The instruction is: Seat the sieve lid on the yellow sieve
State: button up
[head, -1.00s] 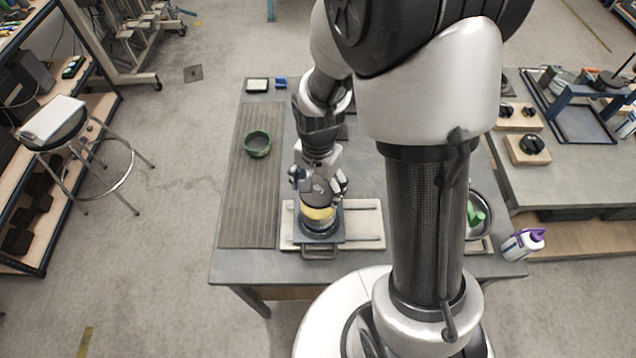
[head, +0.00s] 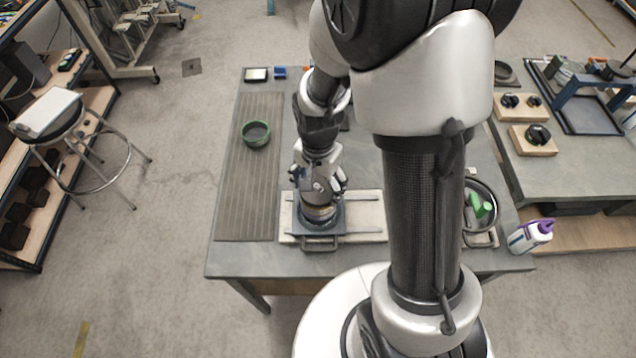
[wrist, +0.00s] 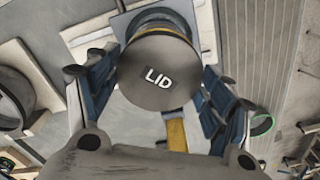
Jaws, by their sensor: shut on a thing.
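The sieve lid (wrist: 158,76) is a dark grey disc marked LID, between the blue fingers of my gripper (wrist: 157,70) in the wrist view. My gripper (head: 320,190) points down over the stack in the head view and is shut on the lid. The yellow sieve (wrist: 207,42) shows as a thin yellow edge behind the lid. In the head view only a narrow band of the sieve (head: 320,212) shows under my gripper. The stack stands on a dark blue-grey square plate (head: 338,229). I cannot tell whether the lid touches the sieve or is fully level.
A pale board (head: 369,211) with rails lies under the plate. A green-rimmed bowl (head: 257,134) stands on the ribbed mat (head: 246,190) to the left.

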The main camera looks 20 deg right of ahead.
jog(key=shift+f, duration=0.35)
jog(key=o, duration=1.2)
jog(key=shift+o, duration=0.2)
notch_tip(320, 180, up, 12)
dwell(0.4)
